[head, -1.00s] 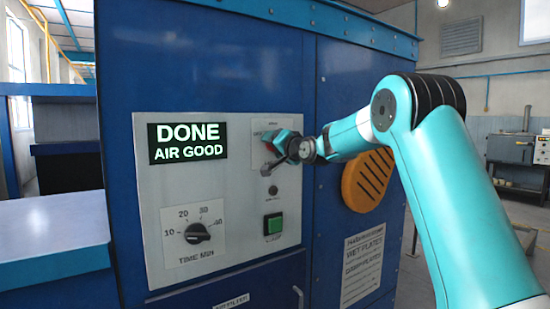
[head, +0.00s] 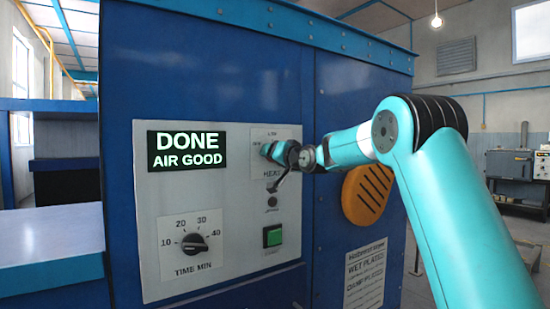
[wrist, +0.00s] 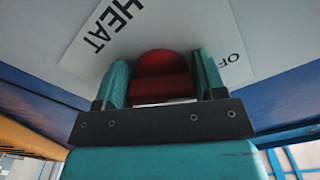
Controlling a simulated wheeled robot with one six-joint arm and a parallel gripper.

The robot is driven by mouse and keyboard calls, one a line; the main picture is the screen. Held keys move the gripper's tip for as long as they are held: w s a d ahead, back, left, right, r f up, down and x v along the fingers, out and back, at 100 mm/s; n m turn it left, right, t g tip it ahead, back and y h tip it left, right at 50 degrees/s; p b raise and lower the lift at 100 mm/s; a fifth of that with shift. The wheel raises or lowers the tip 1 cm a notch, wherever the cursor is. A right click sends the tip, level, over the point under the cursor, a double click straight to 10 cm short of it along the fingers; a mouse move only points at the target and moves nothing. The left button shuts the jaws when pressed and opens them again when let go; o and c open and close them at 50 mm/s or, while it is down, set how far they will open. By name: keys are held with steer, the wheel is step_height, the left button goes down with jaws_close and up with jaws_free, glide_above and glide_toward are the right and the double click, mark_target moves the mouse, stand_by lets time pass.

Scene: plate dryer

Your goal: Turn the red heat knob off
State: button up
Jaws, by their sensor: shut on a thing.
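The red heat knob (wrist: 160,72) sits between the two teal fingers of my gripper (wrist: 162,82) in the wrist view. My gripper is shut on it. The white heat plate (wrist: 85,55) behind it carries the words HEAT and part of OFF. In the head view my gripper (head: 274,152) reaches the upper right of the grey control panel (head: 235,205) from the right. It covers the knob there, so I cannot read the knob's pointer. The heat plate (head: 284,132) shows around the gripper, with LOW at its top.
A display (head: 186,149) reads DONE, AIR GOOD. Below are a black time knob (head: 194,243), a small dark button (head: 272,202) and a green button (head: 272,236). An orange slotted vent (head: 368,194) lies behind my arm.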

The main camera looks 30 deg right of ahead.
steer(key=o, duration=0.9)
steer(key=shift+s, duration=0.1)
steer(key=s+b, duration=0.1)
steer(key=s, duration=0.4)
steer(key=s+b, duration=0.2)
steer(key=s, duration=0.4)
steer(key=s+b, duration=0.1)
steer(key=s, duration=0.5)
steer(key=shift+s+d, duration=0.1)
steer(key=shift+d, duration=0.2)
